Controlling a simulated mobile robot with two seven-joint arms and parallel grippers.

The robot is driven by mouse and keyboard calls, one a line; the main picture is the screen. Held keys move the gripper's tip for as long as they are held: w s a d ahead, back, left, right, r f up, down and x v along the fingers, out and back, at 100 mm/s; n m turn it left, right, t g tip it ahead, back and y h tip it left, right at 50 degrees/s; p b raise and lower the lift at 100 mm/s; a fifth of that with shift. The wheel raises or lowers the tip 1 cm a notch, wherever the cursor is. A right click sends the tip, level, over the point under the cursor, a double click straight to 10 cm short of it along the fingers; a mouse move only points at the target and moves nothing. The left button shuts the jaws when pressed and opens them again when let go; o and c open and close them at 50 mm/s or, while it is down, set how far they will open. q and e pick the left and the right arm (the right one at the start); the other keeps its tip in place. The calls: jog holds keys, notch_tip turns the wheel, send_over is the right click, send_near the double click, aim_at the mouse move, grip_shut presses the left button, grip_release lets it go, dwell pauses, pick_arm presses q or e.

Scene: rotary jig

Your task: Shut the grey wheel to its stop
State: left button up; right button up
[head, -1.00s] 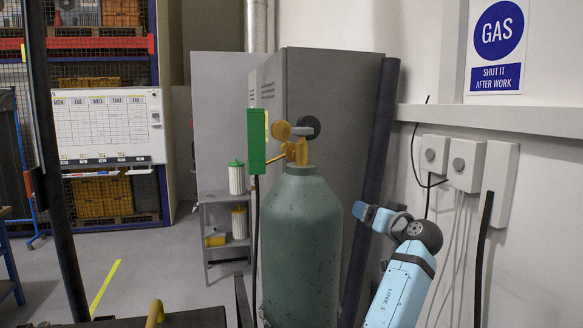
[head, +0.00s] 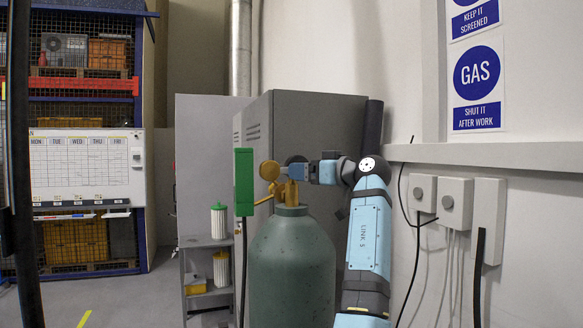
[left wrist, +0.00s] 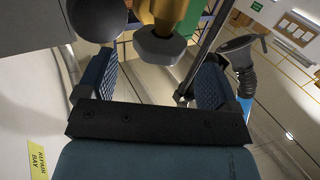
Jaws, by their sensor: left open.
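The grey wheel (head: 297,160) sits on the brass valve (head: 291,192) atop a green gas cylinder (head: 292,262). In the head view my left gripper (head: 289,172) is at valve height, reaching in from the right and covering part of the wheel. In the left wrist view my open jaws (left wrist: 158,72) stand on either side of a grey faceted part that looks like the wheel (left wrist: 160,45), on the end of the brass valve (left wrist: 170,14). Neither finger visibly touches it. My right gripper is out of view.
A green box (head: 244,182) and a round yellow gauge (head: 269,170) stand just left of the valve. A grey cabinet (head: 305,122) is behind. Wall boxes (head: 455,200) with hanging cables are at right, beside my arm.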

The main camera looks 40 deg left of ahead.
pick_arm(q)
jog(key=a, duration=0.5)
jog(key=shift+s+a+p, duration=0.15)
jog(key=shift+p, duration=0.2)
jog(key=c, duration=0.9)
